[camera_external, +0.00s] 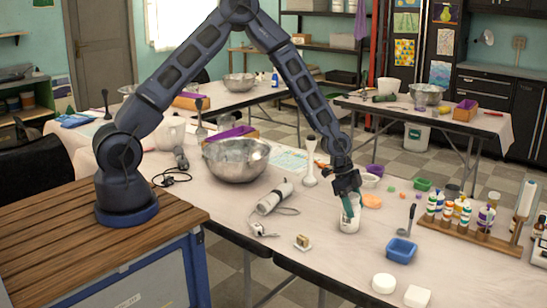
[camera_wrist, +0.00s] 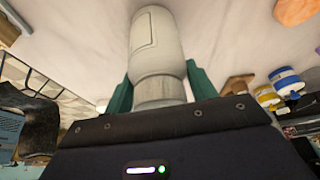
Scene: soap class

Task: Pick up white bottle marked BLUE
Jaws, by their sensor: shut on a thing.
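A white bottle (camera_external: 349,222) stands on the cream-covered table, right of the middle in the external view. My gripper (camera_external: 350,203) comes down on it from above, with its green fingers around the upper part. In the wrist view the white bottle (camera_wrist: 157,45) lies between the two green fingers (camera_wrist: 160,88), which close on its grey-white ribbed cap. A faint label outline shows on its side, but no word can be read. The bottle looks upright, and I cannot tell if its base is clear of the table.
A wooden rack (camera_external: 470,236) with several small colour-banded bottles stands to the right. A blue tray (camera_external: 401,251) and white round and square pieces lie in front. A white hand tool (camera_external: 275,198) and a metal bowl (camera_external: 236,160) are to the left. An orange piece (camera_external: 372,201) lies close by.

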